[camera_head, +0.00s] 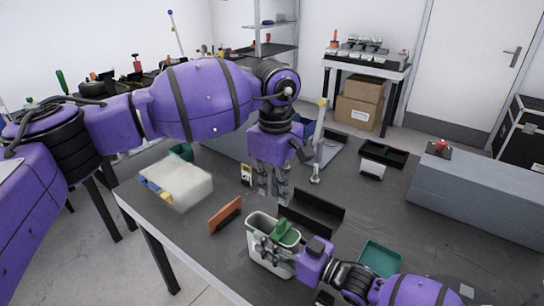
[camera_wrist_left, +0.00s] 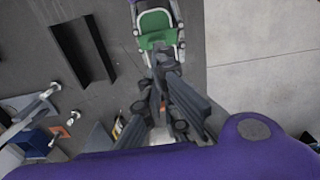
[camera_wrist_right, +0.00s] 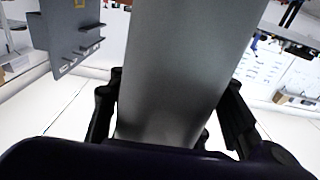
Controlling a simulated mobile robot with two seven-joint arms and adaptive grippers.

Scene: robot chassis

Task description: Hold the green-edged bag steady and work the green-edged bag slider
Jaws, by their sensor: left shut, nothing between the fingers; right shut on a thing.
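The green-edged bag (camera_head: 260,227) stands near the front of the table as a pale, upright pouch-like body with a green part (camera_head: 286,232) at its top. The green part also shows at the top of the left wrist view (camera_wrist_left: 155,29). I cannot make out the slider clearly. My right gripper (camera_head: 273,251) is shut on the bag from the front right; the bag's grey face (camera_wrist_right: 185,60) fills the space between its fingers in the right wrist view. My left gripper (camera_head: 272,194) points down, shut and empty, above and behind the bag, apart from it.
An orange block (camera_head: 225,215) lies left of the bag. A black angled tray (camera_head: 313,212) is behind it and a teal tray (camera_head: 380,258) to the right. A white bin (camera_head: 178,188) stands at the left table edge. A large grey box (camera_head: 480,200) takes up the right side.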

